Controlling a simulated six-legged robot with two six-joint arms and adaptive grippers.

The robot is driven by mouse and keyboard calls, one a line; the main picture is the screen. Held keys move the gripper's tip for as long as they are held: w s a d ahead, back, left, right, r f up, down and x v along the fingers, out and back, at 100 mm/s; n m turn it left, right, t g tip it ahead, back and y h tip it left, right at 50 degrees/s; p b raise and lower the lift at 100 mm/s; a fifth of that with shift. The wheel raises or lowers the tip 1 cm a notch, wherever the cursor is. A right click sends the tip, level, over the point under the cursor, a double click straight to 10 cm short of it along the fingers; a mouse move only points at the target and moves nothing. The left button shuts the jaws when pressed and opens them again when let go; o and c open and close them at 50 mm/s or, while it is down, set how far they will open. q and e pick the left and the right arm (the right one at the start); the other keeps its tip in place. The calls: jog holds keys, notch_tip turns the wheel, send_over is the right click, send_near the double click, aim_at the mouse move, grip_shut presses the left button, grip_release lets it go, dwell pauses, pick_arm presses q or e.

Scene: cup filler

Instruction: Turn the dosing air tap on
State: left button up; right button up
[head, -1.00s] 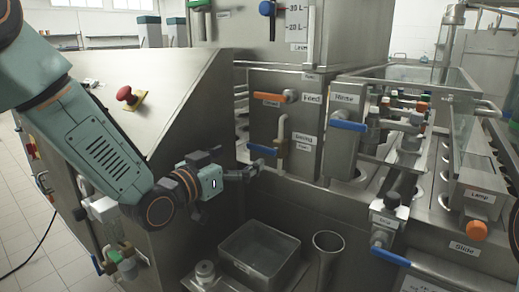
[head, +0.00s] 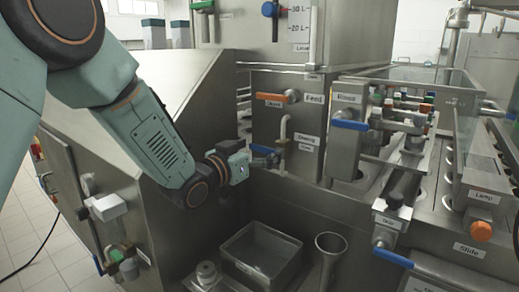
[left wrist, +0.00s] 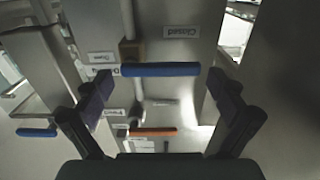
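The blue-handled dosing air tap (head: 264,149) sits low on the steel box, beside a beige pipe and two small labels. Its handle points left, along the face of the box. My left gripper (head: 270,160) is right at this handle and partly covers it. In the left wrist view the two dark fingers are spread wide. The blue handle (left wrist: 160,70) lies sideways across the space ahead of and between them, with a "Closed" label above it. I cannot tell whether a finger touches the handle. My right gripper is not in view.
An orange-handled tap (head: 271,98) sits above on the same box. The blue rinse tap (head: 349,125) is to the right, and another blue lever (head: 394,258) is lower right. An open steel bin (head: 262,256) and a metal cylinder (head: 330,255) stand below my gripper.

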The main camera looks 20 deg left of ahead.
pick_arm(q)
jog(key=c, duration=1.4)
